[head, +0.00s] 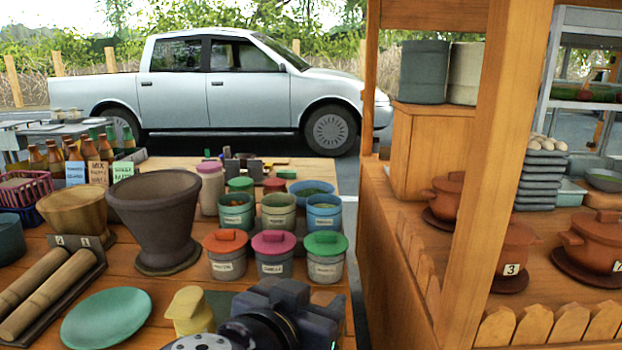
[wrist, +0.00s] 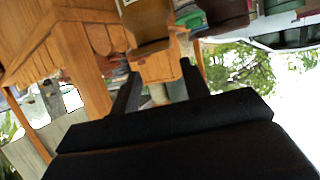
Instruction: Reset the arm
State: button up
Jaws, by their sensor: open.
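My gripper (wrist: 160,80) shows in the wrist view, with its two dark fingers apart and nothing seen between them. The wrist view is roughly upside down. Part of my dark arm (head: 285,315) shows at the bottom centre of the head view, low over the front of the wooden table; the fingertips cannot be made out there. The dark clay mortar (head: 155,215) stands upright on the table left of my arm, apart from it. A brown wooden mortar (head: 75,215) stands to its left.
Several lidded jars (head: 275,252) stand behind my arm. A green plate (head: 108,318) and a rack with two wooden pestles (head: 45,290) lie at front left. A yellow object (head: 190,312) is close beside my arm. A wooden stall post (head: 497,170) rises at right.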

jog(key=shift+w+d+r+g+y+p, duration=0.15)
jog(key=shift+w+r+g+y+p, duration=0.35)
jog(key=shift+p, duration=1.45)
jog(key=shift+w+d+r+g+y+p, duration=0.15)
jog(key=shift+r+g+p, duration=0.55)
jog(key=shift+p, duration=1.2)
jog(key=g+p, duration=0.1)
jog(key=p, duration=0.3)
jog(key=w+g+y+p, duration=0.1)
jog(key=p, duration=0.1)
jog(key=shift+d+r+g, duration=0.25)
jog(key=shift+g, duration=0.05)
jog(key=g+p, duration=0.1)
jog(key=p, duration=0.2)
jog(key=w+g+y+p, duration=0.1)
jog(key=p, duration=0.3)
jog(key=shift+w+d+r+g, duration=0.25)
jog(key=shift+d+r+g, duration=0.05)
jog(key=shift+d+r, duration=0.05)
jog(key=shift+w+d+g+y+p, duration=0.15)
jog(key=shift+w+g+y+p, duration=0.3)
jog(key=shift+p, duration=0.65)
jog(key=shift+f+g+p, duration=0.1)
jog(key=shift+g+p, duration=0.25)
jog(key=shift+p, duration=0.1)
jog(key=shift+d+f, duration=0.1)
jog(key=shift+f, duration=0.05)
